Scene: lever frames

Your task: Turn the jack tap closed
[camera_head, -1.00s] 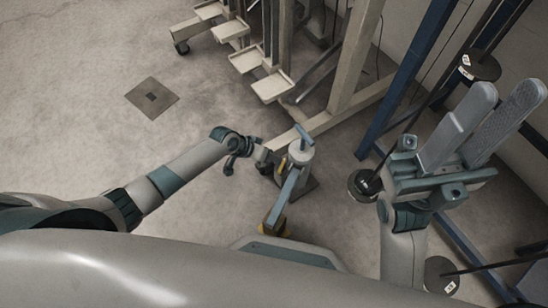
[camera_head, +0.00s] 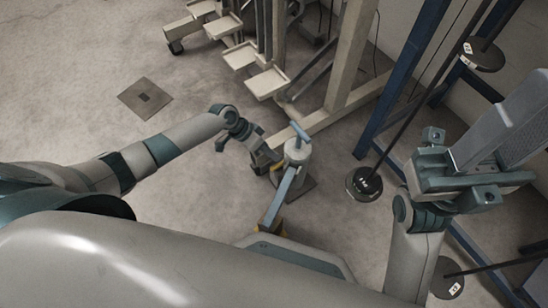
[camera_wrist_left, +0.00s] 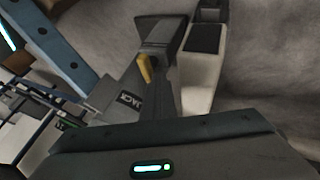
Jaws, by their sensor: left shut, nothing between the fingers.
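The jack (camera_head: 298,152) is a pale upright cylinder with a blue lever, standing on the floor near the middle of the head view. Its yellow tap (camera_head: 277,166) sticks out low on its left side. My left gripper (camera_head: 264,160) is shut and empty, close to the left of the jack by the tap. Whether it touches the tap I cannot tell. My right gripper (camera_head: 508,122) is raised at the right, partly cut off by the picture edge.
A beige frame post (camera_head: 350,60) with a foot beam stands just behind the jack. A blue rack post (camera_head: 402,75) and black weights (camera_head: 364,184) are to the right. Floor on the left is clear, with a drain plate (camera_head: 146,97).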

